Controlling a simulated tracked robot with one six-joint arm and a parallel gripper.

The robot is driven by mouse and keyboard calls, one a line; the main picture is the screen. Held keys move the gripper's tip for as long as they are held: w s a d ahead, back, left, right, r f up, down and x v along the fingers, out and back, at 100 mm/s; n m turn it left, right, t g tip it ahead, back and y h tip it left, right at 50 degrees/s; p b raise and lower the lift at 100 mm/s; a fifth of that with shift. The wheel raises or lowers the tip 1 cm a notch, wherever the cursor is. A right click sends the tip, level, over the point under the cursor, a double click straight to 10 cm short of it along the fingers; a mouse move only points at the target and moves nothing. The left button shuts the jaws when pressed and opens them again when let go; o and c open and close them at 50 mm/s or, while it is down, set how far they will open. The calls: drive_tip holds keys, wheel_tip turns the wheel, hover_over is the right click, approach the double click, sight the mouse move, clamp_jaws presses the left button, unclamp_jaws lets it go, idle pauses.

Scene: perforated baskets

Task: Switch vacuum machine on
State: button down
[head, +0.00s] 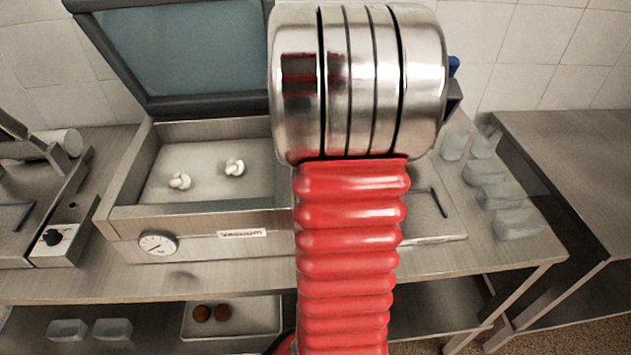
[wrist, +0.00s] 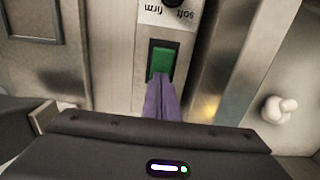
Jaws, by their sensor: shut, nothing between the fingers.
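The vacuum machine (head: 196,221) stands on the metal table with its dark-framed lid (head: 180,50) raised. Its front carries a round gauge (head: 157,246) and a "vacuum" label (head: 242,233). In the wrist view, a green rocker switch (wrist: 161,59) in a black frame sits on a metal panel (wrist: 148,30), near a dark knob and upside-down "soft" and "firm" lettering. My gripper (wrist: 161,82) is shut and empty, its purple fingertips overlapping the switch's lower edge. I cannot tell whether they touch it or whether the switch is on. My arm hides the machine's right part in the head view.
Two white knobs (head: 234,168) sit in the machine's chamber. Several clear containers (head: 486,171) stand at the table's right. A tray (head: 260,318) with two brown round items lies on the lower shelf. Another appliance (head: 55,237) stands at the left.

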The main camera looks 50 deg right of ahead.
wheel_tip(320, 180, up, 7)
idle(1.1)
drive_tip(key=shift+s, duration=0.1)
idle(0.5)
